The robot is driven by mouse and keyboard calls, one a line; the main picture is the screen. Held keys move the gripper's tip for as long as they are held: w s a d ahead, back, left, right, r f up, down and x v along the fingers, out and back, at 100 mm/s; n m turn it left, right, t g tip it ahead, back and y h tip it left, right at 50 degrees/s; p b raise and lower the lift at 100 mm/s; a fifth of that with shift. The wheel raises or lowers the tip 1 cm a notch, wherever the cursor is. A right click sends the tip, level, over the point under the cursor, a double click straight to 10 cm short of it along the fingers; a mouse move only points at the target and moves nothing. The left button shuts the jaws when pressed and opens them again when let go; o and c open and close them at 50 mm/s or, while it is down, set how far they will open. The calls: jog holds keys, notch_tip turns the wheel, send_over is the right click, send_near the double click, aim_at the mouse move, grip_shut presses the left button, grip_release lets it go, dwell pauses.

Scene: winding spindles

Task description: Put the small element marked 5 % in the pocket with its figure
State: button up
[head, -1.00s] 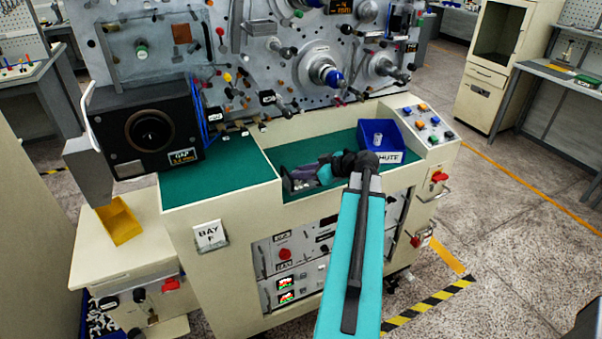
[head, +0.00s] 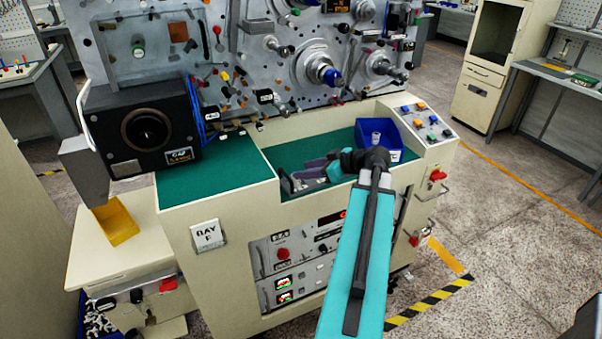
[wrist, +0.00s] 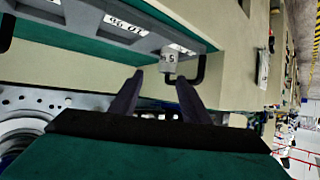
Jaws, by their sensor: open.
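My gripper (wrist: 157,85) is open, its two dark fingers apart. A small pale element (wrist: 168,66) with a dark figure that looks like a 5 stands just beyond the fingertips, at the end of a grey pocketed tray (wrist: 95,28). The fingers do not close on it. I cannot tell how deep it sits in the end pocket; it partly covers a white label there. Another pocket's label (wrist: 125,22) reads 10 % upside down. In the head view my gripper (head: 306,172) is over the green recess by the tray (head: 290,188), which it partly hides.
A blue bin (head: 397,155) with a clear piece (head: 376,138) in it stands right of my gripper. A black handle (wrist: 203,70) rises at the tray's end. The panel with spindles (head: 322,72) stands behind. The green top (head: 215,178) at left is clear.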

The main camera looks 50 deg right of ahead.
jog(key=b+v, duration=0.1)
jog(key=v, duration=0.7)
jog(key=shift+b, duration=0.4)
dwell(0.4)
